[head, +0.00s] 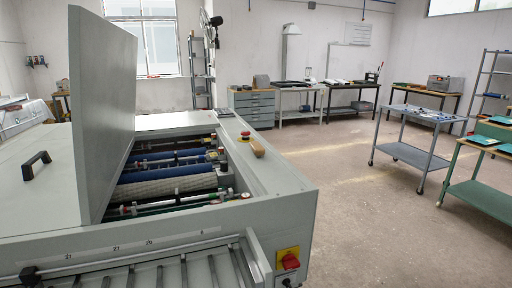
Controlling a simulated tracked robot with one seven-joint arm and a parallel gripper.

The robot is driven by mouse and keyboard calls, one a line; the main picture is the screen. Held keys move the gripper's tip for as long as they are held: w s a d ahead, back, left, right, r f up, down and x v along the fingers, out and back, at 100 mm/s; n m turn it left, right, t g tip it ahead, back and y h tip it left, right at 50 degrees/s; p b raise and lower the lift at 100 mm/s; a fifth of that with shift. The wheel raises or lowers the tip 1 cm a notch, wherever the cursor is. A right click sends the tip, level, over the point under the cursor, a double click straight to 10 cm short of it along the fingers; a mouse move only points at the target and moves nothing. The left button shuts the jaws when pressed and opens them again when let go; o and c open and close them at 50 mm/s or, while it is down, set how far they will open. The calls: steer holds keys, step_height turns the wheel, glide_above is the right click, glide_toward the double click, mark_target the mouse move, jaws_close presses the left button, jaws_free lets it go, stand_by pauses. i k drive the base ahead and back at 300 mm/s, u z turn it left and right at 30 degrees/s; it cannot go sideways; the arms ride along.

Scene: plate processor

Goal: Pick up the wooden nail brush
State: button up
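A small tan-brown object (258,150), which looks like the wooden nail brush, lies on the flat right-hand ledge of the grey plate processor (285,180). It is just beyond the open roller bay and close to a red emergency button. It is too small to make out bristles. My gripper is not in view.
A raised grey lid (105,110) stands upright left of the open bay with blue and pale rollers (170,183). A red-yellow switch (288,258) is on the front. A wheeled trolley (415,155) stands right; the floor between is clear.

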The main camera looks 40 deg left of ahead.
mark_target(258, 149)
steer(key=u, duration=0.35)
steer(key=i, duration=0.9)
steer(key=u, duration=1.05)
steer(key=i, duration=0.7)
steer(key=u, duration=0.5)
steer(key=k, duration=0.9)
steer(key=u, duration=0.2)
steer(key=i, duration=0.9)
steer(key=z, duration=0.1)
